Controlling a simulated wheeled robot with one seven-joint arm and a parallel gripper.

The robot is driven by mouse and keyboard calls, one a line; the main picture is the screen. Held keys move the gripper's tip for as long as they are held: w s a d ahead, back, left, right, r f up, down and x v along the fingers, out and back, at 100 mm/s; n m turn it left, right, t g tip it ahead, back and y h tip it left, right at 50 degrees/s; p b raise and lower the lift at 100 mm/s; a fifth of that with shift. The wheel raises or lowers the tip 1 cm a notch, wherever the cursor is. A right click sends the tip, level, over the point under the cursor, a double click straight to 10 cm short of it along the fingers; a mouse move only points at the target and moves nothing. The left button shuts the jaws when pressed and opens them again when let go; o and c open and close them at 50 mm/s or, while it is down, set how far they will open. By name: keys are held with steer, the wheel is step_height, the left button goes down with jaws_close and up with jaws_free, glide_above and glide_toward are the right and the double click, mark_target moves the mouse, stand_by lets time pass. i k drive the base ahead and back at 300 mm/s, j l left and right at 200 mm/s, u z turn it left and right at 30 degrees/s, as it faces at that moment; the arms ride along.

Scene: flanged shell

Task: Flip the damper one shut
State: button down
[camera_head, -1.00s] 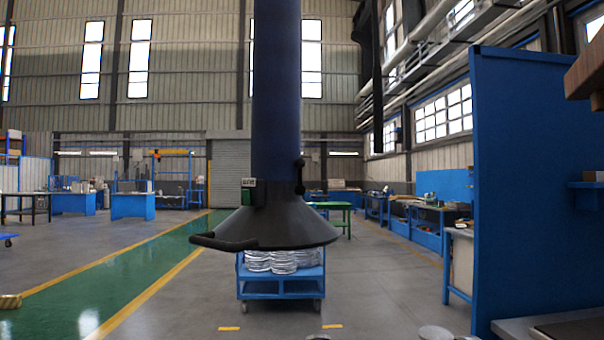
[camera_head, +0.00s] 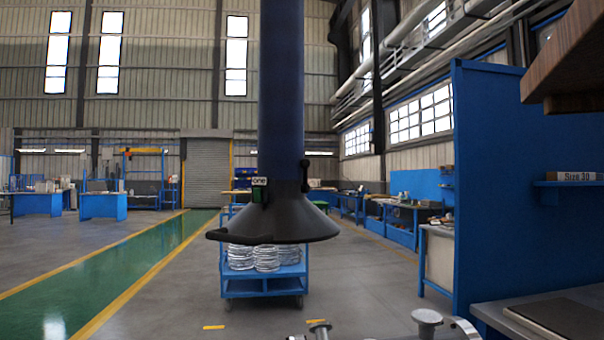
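The damper labelled "one" appears to belong to the dark blue vertical duct (camera_head: 281,90) with a grey flared hood (camera_head: 275,222). The white "one" label (camera_head: 260,182) is on the left of the duct's lower end, above a small green plate. A small black lever (camera_head: 305,176) stands roughly upright on the right side, just above the flare. A black bar handle (camera_head: 238,237) sticks out at the hood's lower left. My gripper is not in view.
A blue trolley (camera_head: 262,289) with silvery coiled goods stands beyond and below the hood. A blue partition (camera_head: 520,190) with a shelf closes off the right. Metal knobs (camera_head: 427,320) show at the bottom edge. Open floor and a green lane (camera_head: 130,275) lie left.

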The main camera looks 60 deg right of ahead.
mark_target(305, 164)
steer(key=z, duration=1.7)
